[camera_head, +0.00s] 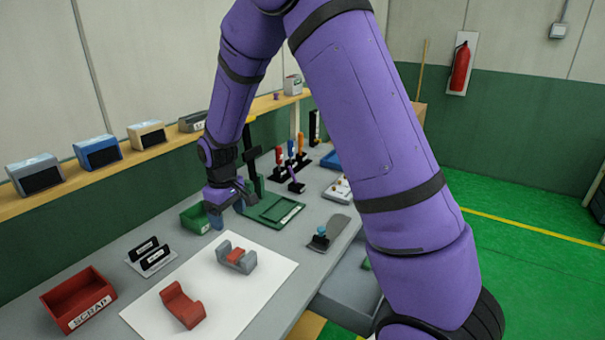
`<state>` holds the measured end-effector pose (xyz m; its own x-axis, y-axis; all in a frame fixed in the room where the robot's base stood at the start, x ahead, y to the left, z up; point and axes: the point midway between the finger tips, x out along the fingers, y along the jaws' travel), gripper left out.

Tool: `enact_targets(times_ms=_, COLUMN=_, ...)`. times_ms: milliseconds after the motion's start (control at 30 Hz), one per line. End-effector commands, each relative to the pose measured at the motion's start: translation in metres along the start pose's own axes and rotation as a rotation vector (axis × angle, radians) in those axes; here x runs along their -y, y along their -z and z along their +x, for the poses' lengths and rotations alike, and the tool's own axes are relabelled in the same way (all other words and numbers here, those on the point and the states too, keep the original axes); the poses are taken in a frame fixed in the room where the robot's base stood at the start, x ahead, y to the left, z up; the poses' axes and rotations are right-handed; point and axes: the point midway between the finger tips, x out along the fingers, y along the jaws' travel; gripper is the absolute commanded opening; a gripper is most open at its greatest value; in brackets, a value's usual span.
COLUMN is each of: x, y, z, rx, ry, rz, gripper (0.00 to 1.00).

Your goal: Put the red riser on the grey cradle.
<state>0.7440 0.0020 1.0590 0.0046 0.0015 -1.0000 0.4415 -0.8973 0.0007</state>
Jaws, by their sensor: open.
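A grey cradle (223,250) with raised ends stands on a white sheet (268,277) on the bench. A small red block, which looks like the red riser (236,255), sits in the cradle between its raised ends. A larger red saddle-shaped piece (182,305) lies on the same sheet, nearer and to the left, apart from the grey cradle. My gripper (227,209) is open, pointing down beyond the cradle and apart from it. Nothing shows between its fingers, though the view of them is small.
A red SCRAP bin (79,298) and a holder with black clips (151,256) stand left of the sheet. A green bin (195,219) and green tray (277,209) lie near my gripper. A grey plate with a blue-handled tool (320,240) is right. My purple arm crosses the view.

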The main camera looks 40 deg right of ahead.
Motion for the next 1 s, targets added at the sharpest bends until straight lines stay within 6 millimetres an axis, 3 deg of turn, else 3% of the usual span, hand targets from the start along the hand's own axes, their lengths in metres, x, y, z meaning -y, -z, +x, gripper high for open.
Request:
enact_targets(times_ms=167, x=-0.001, y=-0.016, z=-0.042, rx=-0.041, ry=-0.009, rz=0.036, gripper=0.78)
enact_targets(times_ms=500, x=0.005, y=-0.069, z=-0.128, rx=-0.132, ry=-0.027, rz=0.129, gripper=0.78)
enact_targets(times_ms=1000, x=0.026, y=-0.166, z=-0.217, rx=-0.265, ry=-0.057, rz=0.262, gripper=0.78)
